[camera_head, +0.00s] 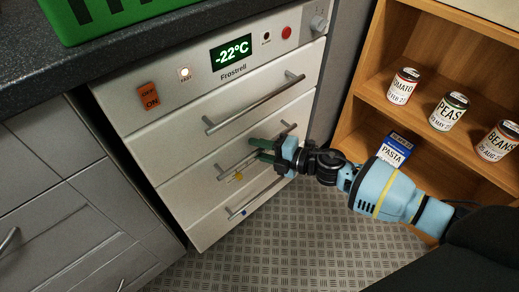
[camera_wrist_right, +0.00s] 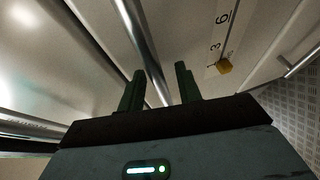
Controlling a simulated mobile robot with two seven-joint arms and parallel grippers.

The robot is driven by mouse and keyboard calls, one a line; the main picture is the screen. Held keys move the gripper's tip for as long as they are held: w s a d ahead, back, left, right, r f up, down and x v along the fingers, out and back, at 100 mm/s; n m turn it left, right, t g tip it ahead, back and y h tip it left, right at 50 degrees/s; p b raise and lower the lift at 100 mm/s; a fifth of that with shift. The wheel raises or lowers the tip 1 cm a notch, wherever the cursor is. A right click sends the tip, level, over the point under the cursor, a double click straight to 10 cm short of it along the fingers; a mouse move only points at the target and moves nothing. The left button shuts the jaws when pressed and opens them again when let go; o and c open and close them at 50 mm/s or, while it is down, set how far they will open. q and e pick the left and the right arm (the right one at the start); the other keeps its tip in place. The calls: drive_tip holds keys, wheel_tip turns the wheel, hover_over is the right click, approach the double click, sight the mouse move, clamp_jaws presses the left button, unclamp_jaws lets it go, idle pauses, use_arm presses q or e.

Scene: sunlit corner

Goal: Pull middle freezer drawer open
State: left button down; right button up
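The white freezer (camera_head: 150,110) has three drawer fronts, each with a long metal bar handle, and all look closed. The middle drawer's handle (camera_head: 226,174) runs slantwise under the top one; it also shows in the wrist view (camera_wrist_right: 140,35). My right gripper (camera_head: 256,149) is at the middle handle, its two green fingers pointing at the drawer front. In the wrist view, the fingers (camera_wrist_right: 159,85) stand apart with the bar lying between them, with a gap visible; contact is not clear. My left gripper is out of view.
The top handle (camera_head: 255,103) and bottom handle (camera_head: 240,208) lie close by. A yellow slider (camera_head: 237,176) sits just below the middle handle. A wooden shelf (camera_head: 365,90) with cans stands right, a pasta box (camera_head: 396,148) low in it. Patterned floor (camera_head: 310,235) is clear in front.

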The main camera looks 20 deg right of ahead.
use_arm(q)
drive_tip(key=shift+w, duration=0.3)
use_arm(e)
clamp_jaws()
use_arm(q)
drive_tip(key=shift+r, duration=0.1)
use_arm(e)
drive_tip(key=shift+s, duration=0.1)
